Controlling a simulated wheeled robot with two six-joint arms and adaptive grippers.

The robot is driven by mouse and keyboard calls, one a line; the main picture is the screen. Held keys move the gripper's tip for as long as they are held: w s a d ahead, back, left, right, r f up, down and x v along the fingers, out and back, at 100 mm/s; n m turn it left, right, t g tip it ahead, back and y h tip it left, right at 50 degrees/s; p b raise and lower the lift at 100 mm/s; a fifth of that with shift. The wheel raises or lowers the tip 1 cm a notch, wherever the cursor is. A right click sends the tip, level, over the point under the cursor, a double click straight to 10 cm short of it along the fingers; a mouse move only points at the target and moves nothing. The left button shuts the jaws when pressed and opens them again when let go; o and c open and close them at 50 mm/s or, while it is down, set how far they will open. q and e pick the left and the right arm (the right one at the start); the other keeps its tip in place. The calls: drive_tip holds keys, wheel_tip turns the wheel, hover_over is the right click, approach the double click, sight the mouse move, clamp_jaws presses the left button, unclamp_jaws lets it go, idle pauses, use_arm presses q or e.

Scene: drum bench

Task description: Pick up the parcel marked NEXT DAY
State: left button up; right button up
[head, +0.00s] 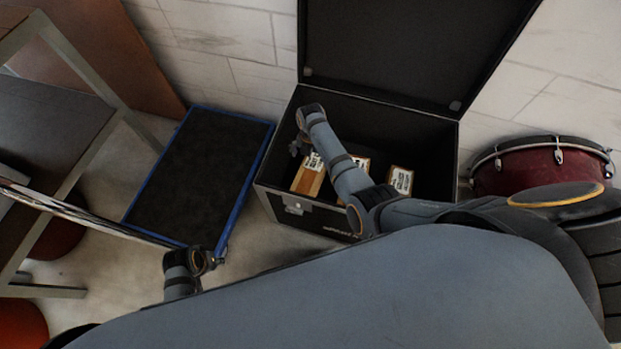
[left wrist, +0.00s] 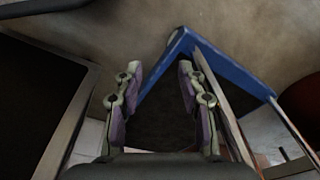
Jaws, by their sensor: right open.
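Three small brown parcels with white labels lie in the open black case: a left one (head: 308,180), a middle one (head: 361,163) partly hidden behind my right arm, and a right one (head: 400,180). The label print is too small to read, so I cannot tell which is marked NEXT DAY. My right gripper (head: 296,147) is open inside the case near its left wall, just above and left of the left parcel; my wrist partly hides it. My left gripper (left wrist: 158,82) is open with nothing between its fingers in the left wrist view, above the blue-edged platform.
The case (head: 440,160) has its lid raised at the back. A blue-edged black platform (head: 195,170) lies left of it, with a metal-framed table (head: 50,125) further left. A red drum (head: 530,170) stands right of the case.

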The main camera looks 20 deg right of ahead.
sight(311, 168)
wheel_tip(311, 168, down, 5)
drive_tip(key=b, duration=0.3)
use_arm(q)
wheel_tip(311, 168, up, 10)
drive_tip(key=d, duration=0.2)
use_arm(e)
drive_tip(key=shift+s, duration=0.1)
drive_tip(key=f+b, duration=0.1)
drive_tip(key=f, duration=0.1)
drive_tip(key=s+f+b, duration=0.1)
drive_tip(key=f+b, duration=0.1)
drive_tip(key=shift+a+f, duration=0.1)
drive_tip(key=shift+f, duration=0.6)
use_arm(q)
drive_tip(key=shift+t+h, duration=0.5)
drive_tip(key=shift+t, duration=0.3)
drive_tip(key=f, duration=0.1)
drive_tip(key=d+f, duration=0.1)
drive_tip(key=f, duration=0.2)
drive_tip(key=shift+w+d+f, duration=0.15)
drive_tip(key=shift+w+d, duration=0.1)
drive_tip(key=shift+w, duration=0.1)
use_arm(e)
drive_tip(key=shift+r, duration=0.1)
drive_tip(key=c, duration=1.7)
